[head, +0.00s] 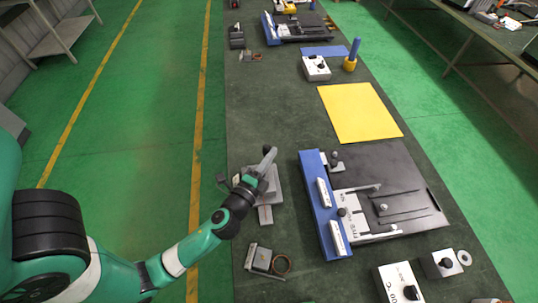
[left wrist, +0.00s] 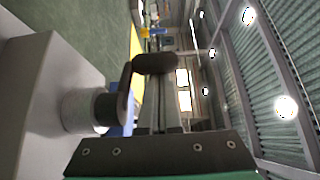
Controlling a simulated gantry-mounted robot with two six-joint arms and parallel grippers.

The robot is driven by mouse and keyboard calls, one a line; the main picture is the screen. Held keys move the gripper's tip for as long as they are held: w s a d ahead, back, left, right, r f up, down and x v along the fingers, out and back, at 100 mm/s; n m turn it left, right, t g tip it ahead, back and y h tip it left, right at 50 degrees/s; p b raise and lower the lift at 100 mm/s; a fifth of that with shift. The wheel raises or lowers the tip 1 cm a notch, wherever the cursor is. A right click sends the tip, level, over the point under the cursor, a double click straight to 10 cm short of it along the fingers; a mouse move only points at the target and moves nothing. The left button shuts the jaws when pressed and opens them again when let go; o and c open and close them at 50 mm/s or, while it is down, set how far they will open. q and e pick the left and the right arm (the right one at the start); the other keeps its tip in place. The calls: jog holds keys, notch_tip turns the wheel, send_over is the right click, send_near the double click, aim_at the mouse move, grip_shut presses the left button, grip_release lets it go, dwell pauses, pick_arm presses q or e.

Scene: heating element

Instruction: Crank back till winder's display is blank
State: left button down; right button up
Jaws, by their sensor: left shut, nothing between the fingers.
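The winder (head: 277,186) is a grey unit on the left edge of the dark bench, partly hidden by my left gripper (head: 267,158) in the head view. In the left wrist view, the winder's light grey body (left wrist: 35,105) fills the left side. A round shaft (left wrist: 90,108) comes out of it, with a dark crank and rounded handle (left wrist: 155,63). My left gripper (left wrist: 158,110) is shut and empty, its fingers beside the crank, close to the handle. I cannot tell whether they touch. The winder's display cannot be read in either view. My right gripper is not in view.
A blue and black fixture (head: 312,185) stands right of the winder. White boxes with black knobs (head: 400,284) stand at the front right. A yellow sheet (head: 358,112) lies further back. Bare bench lies behind the winder.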

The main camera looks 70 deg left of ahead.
pick_arm(q)
jog(key=shift+a, duration=0.1)
jog(key=shift+s+a, duration=0.3)
jog(key=shift+s+a, duration=0.15)
dwell(2.2)
dwell(0.4)
